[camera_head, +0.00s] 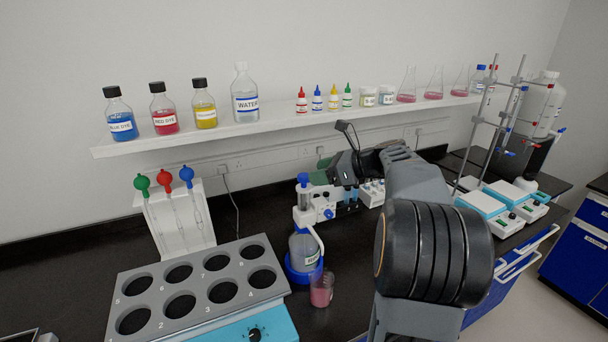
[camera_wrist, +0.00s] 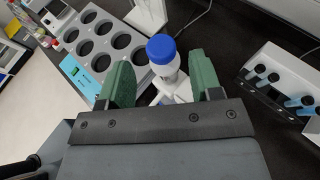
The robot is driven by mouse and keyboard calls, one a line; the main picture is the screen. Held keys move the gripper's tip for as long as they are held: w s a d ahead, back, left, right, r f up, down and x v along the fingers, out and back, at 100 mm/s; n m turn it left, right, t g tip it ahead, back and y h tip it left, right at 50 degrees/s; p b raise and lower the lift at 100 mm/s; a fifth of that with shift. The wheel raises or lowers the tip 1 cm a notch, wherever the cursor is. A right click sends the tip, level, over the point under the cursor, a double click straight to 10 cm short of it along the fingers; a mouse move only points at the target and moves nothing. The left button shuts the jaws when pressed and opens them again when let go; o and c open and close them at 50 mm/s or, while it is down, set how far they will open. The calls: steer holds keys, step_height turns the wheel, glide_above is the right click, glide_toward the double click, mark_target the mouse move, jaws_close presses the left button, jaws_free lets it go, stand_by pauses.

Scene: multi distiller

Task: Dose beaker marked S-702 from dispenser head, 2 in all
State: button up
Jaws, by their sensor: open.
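The bottle-top dispenser (camera_head: 303,247) stands on the bench in a blue ring base, with a white spout curving down at its right. Its head has a blue knob (camera_head: 303,178). In the wrist view the blue knob (camera_wrist: 161,48) shows between the two green fingers of my gripper (camera_wrist: 158,65), which are open with gaps on both sides. In the head view only a green part of my gripper (camera_head: 321,173) shows, just right of and behind the knob. A beaker (camera_head: 321,291) with pink liquid stands on the bench below the spout; its marking is not readable.
A grey rack with numbered round holes (camera_head: 197,285) is at front left, its visible holes dark and empty. A pipette stand (camera_head: 178,223) is behind it. A shelf (camera_head: 250,127) with bottles runs above. Devices with blue-tipped parts (camera_wrist: 275,85) are at right in the wrist view.

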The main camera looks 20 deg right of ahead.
mark_target(305, 175)
steer(key=shift+x, duration=2.7)
steer(key=shift+c, duration=0.2)
